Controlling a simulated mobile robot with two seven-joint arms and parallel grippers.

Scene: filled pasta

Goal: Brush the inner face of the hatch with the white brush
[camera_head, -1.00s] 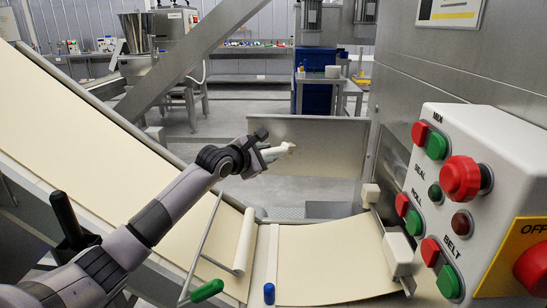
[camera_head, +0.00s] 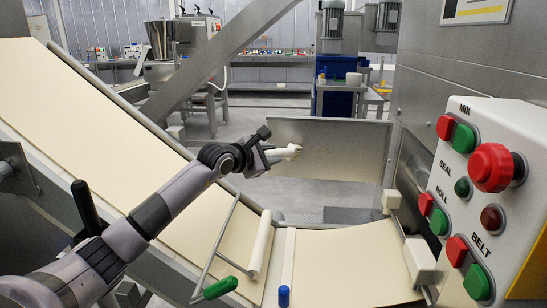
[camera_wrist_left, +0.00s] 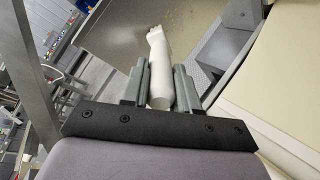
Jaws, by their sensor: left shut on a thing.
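My left gripper (camera_head: 270,157) is shut on the white brush (camera_head: 289,152), whose head points right, away from the fingers. In the left wrist view the brush (camera_wrist_left: 159,75) stands out between the two grey fingers (camera_wrist_left: 160,84). The hatch (camera_head: 338,150) is a flat metal panel standing open, just beyond the brush in the head view. The brush head overlaps its left part in the picture, and whether it touches the face cannot be told. The hatch also shows in the left wrist view (camera_wrist_left: 110,22) behind the brush. My right gripper is not in view.
A control box (camera_head: 450,225) with red and green buttons stands at the right. A cream dough sheet (camera_head: 345,265) runs below, with a white roller (camera_head: 261,245) and a green-handled bar (camera_head: 220,288). A slanted metal beam (camera_head: 215,65) crosses behind my arm.

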